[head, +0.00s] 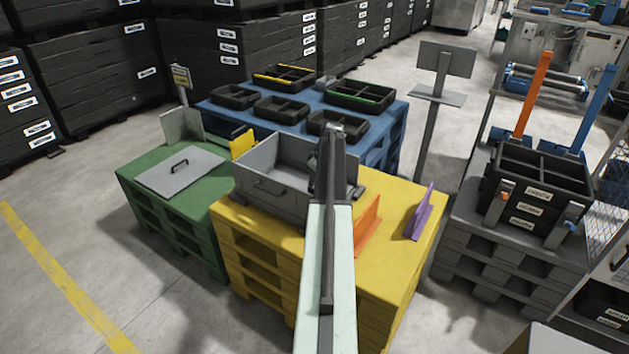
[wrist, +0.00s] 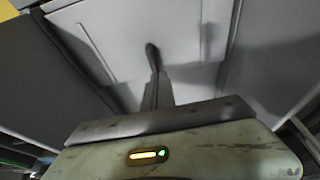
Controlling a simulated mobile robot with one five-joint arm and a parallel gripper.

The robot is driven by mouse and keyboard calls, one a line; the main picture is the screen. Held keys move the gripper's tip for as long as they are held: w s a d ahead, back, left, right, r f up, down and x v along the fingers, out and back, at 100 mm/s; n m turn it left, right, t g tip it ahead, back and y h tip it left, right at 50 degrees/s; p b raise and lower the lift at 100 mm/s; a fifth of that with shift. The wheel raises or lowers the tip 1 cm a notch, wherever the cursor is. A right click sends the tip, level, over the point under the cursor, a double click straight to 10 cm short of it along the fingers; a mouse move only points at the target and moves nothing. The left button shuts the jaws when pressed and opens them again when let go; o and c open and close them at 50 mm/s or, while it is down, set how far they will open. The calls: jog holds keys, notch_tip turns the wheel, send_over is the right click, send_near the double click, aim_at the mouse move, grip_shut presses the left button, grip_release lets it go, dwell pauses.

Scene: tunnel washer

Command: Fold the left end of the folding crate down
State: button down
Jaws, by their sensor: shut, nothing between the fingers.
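The grey folding crate (head: 268,192) stands on the yellow pallet stack, with its walls upright around an open interior. Its front wall has a dark handle. Its left end appears upright at the crate's left side. My gripper (head: 331,131) is over the crate's right part in the head view, and my arm hides much of the right end. In the wrist view my gripper (wrist: 152,48) is shut and empty, with grey crate panels (wrist: 190,30) in front of and beside the fingers. I cannot tell whether the fingertips touch a panel.
On the yellow pallet stack (head: 400,255) stand an orange bracket (head: 368,228) and a purple bracket (head: 420,212). A yellow piece (head: 243,143) is behind the crate's left. A grey lid (head: 180,171) lies on the green pallet stack (head: 135,187). Black bins (head: 281,108) are on the blue pallets behind.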

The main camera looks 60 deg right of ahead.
jog(key=w+p+v, duration=0.1)
jog(key=p+v, duration=0.9)
jog(key=v, duration=0.2)
jog(key=shift+d+r, duration=0.2)
jog(key=shift+r, duration=0.05)
jog(key=shift+s, duration=0.1)
